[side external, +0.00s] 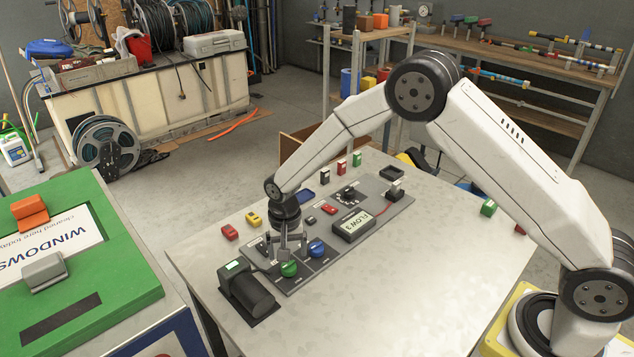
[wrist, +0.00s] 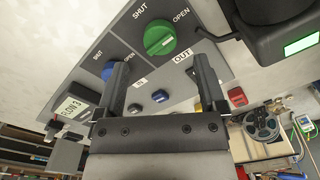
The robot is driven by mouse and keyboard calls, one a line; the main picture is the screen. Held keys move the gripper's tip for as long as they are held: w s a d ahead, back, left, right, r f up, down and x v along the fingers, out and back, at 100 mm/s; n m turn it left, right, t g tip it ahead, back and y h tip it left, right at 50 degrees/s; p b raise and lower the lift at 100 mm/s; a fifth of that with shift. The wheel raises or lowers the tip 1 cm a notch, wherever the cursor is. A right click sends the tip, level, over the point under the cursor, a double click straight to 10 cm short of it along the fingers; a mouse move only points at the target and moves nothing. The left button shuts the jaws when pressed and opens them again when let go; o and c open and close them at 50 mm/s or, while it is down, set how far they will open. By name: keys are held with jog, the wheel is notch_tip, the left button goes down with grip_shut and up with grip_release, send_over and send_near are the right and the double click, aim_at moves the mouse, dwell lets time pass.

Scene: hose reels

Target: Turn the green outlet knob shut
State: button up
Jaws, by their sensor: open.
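The green outlet knob (side external: 289,269) sits at the near end of the grey panel (side external: 378,208). In the wrist view the green knob (wrist: 160,40) lies between the words SHUT and OPEN, just beyond my fingertips. Its ridge slants up to the right, its right end on the OPEN side. The word OUT is printed beside it. A blue knob (side external: 316,248) is next to it and also shows in the wrist view (wrist: 108,70). My gripper (side external: 290,248) points down over the panel beside the green knob. Its fingers (wrist: 163,72) are apart with nothing between them.
A black cylindrical unit (side external: 250,290) with a lit display stands close to the green knob. A FLOW 3 meter (side external: 354,224) sits farther along the panel. Small red and yellow parts (side external: 254,218) lie at the panel's left.

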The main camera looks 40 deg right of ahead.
aim_at(288, 264)
jog(key=shift+f, duration=2.45)
grip_shut()
